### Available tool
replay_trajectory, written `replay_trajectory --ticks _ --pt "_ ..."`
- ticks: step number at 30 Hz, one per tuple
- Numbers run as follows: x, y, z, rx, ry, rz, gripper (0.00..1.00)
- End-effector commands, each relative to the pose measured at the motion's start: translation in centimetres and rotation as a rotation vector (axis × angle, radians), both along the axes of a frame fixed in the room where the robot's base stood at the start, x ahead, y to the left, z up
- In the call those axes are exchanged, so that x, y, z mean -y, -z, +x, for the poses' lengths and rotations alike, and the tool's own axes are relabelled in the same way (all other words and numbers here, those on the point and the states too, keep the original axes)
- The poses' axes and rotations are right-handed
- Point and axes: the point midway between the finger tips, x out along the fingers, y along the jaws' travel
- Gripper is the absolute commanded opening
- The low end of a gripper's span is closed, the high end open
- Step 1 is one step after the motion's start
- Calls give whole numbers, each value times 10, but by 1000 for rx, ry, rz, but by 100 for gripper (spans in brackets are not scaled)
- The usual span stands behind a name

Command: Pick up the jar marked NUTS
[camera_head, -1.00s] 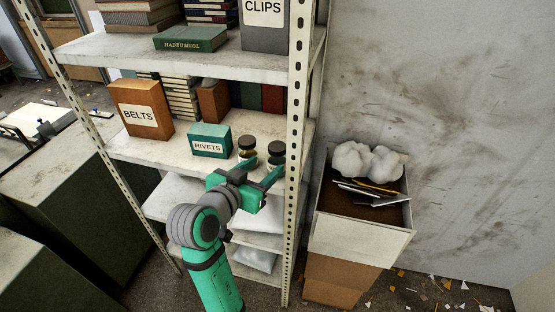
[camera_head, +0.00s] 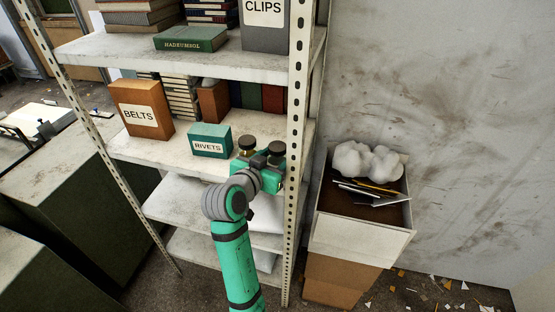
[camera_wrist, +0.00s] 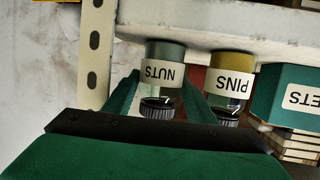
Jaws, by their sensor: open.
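The NUTS jar (camera_wrist: 163,72), with a grey-green upper band in this upside-down picture and a dark ribbed lid, stands between the two fingers of my open gripper (camera_wrist: 159,78) in the wrist view. A gap shows at its left; whether the right finger touches it I cannot tell. The PINS jar (camera_wrist: 231,78) is just beyond that finger, with yellowish contents. In the head view the NUTS jar is the right dark lid (camera_head: 276,148) and the PINS jar the left one (camera_head: 247,143). My gripper (camera_head: 268,170) hides most of both jars there.
The jars stand on the middle shelf (camera_head: 165,153), close to the perforated right post (camera_head: 295,140). A teal RIVETS box (camera_head: 210,140) and an orange BELTS box (camera_head: 141,108) are to the left. A bin (camera_head: 362,235) with white wads stands right of the shelf.

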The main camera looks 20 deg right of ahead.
Motion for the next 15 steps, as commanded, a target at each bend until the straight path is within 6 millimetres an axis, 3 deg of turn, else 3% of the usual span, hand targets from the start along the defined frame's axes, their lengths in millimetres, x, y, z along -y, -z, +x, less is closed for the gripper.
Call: replay_trajectory --ticks 2,6,15 --pt "0 0 0 0 0 0 46" --pt "0 0 0 0 0 0 14" --pt "0 -2 0 2 0 -1 14"
